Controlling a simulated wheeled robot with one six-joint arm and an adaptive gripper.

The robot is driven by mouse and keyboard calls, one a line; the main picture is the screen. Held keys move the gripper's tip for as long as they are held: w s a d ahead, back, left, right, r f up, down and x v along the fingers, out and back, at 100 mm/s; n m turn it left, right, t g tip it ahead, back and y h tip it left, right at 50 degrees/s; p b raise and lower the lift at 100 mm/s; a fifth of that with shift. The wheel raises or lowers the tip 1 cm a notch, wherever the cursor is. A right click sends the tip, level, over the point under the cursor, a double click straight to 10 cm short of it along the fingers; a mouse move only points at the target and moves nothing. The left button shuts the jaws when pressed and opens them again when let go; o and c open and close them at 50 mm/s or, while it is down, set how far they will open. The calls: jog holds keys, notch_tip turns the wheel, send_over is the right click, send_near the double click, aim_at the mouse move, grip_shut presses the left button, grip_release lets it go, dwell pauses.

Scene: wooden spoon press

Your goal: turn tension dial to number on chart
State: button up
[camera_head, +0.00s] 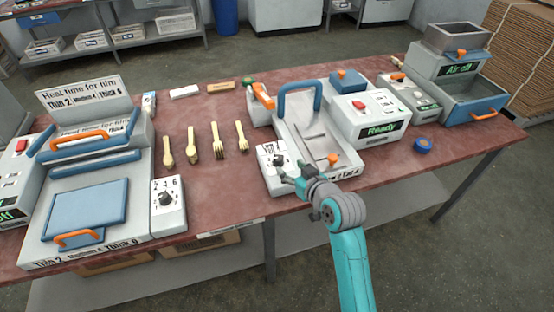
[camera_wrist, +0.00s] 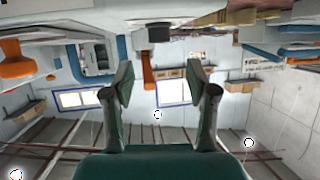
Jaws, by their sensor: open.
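A white dial box (camera_head: 270,171) with a dark knob (camera_head: 279,160) and printed marks, too small to read, sits at the front left of the middle machine. I take this as the tension dial. My gripper (camera_head: 285,176) is close in front of it. In the wrist view my gripper (camera_wrist: 161,78) is open with nothing between its fingers; a dark knob (camera_wrist: 159,33) shows beyond the fingertips, apart from them. The middle machine's front label (camera_head: 345,185) is partly hidden by my arm. A chart (camera_head: 84,94) on the left machine reads "Heat time for film", with Thin 2 and Thick 6 legible.
The left machine has its own dial (camera_head: 166,198) marked 2, 4, 6. Wooden forks and spoons (camera_head: 215,138) lie between the machines. A box reading "Ready" (camera_head: 377,129), a blue tape roll (camera_head: 423,145) and a blue-fronted bin (camera_head: 472,109) stand to the right on the red table (camera_head: 225,187).

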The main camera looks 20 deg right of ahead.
aim_at(279, 159)
jog(key=x, duration=0.8)
jog(key=shift+w, duration=0.2)
jog(key=shift+c, duration=0.3)
grip_shut()
